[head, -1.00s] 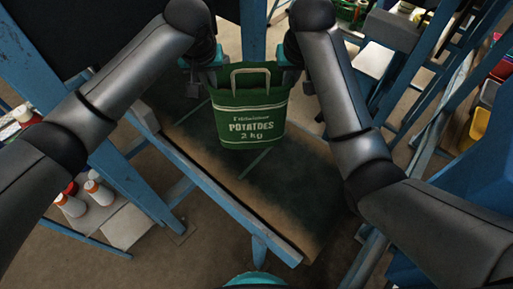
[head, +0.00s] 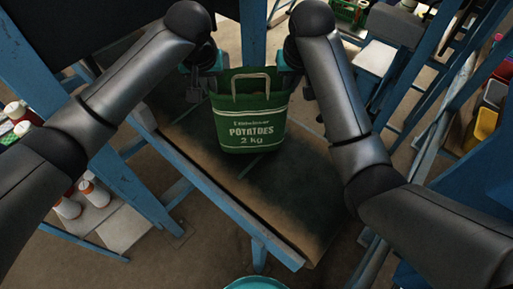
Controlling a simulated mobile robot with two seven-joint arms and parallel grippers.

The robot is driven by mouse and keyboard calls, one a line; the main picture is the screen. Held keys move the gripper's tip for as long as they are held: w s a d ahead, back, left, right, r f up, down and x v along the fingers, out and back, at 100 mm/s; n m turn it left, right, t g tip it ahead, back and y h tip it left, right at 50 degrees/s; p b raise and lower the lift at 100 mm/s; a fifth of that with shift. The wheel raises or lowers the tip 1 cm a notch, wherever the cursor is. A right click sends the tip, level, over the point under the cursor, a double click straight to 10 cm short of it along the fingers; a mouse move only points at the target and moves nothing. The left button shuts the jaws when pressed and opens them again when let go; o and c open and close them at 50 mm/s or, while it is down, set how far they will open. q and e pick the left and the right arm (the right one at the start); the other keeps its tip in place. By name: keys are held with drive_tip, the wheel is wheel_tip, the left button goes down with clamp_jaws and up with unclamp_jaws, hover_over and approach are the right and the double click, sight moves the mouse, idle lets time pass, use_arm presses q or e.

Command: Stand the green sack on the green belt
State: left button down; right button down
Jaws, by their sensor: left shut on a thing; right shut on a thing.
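The green sack (head: 250,130), with white lettering "POTATOES 2 kg" and a pale handle, hangs or stands upright in the middle of the head view. The dark green belt (head: 270,190), worn brown along its edges, lies beneath it. My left gripper (head: 217,80) is shut on the sack's upper left side. My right gripper (head: 285,75) is shut on its upper right side. Both fingertips are partly hidden by the arms and the sack. I cannot tell whether the sack's bottom touches the belt.
A blue frame rail (head: 215,200) edges the belt on the left. White bottles (head: 66,207) stand on a shelf at the left. Coloured bins (head: 485,122) stand at the right. A teal rounded thing (head: 255,284) shows at the bottom edge. The near part of the belt is clear.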

use_arm(q)
drive_tip(key=shift+w+a+f+b, duration=0.1)
drive_tip(key=shift+a+f+b, duration=0.05)
drive_tip(key=shift+f+b, duration=0.4)
use_arm(e)
drive_tip(key=shift+d+f, duration=0.1)
drive_tip(key=shift+f, duration=0.4)
use_arm(q)
drive_tip(key=c, duration=1.5)
unclamp_jaws()
drive_tip(key=shift+f, duration=0.15)
use_arm(e)
drive_tip(key=c, duration=1.5)
unclamp_jaws()
drive_tip(key=shift+f, duration=0.2)
use_arm(q)
drive_tip(key=o, duration=0.3)
drive_tip(key=shift+s, duration=0.2)
use_arm(e)
drive_tip(key=o, duration=0.3)
drive_tip(key=shift+s+r, duration=0.1)
use_arm(q)
drive_tip(key=shift+o, duration=0.9)
use_arm(e)
drive_tip(key=shift+o, duration=0.9)
use_arm(q)
drive_tip(key=o, duration=0.8)
drive_tip(key=v, duration=1.2)
use_arm(e)
drive_tip(key=shift+o, duration=0.4)
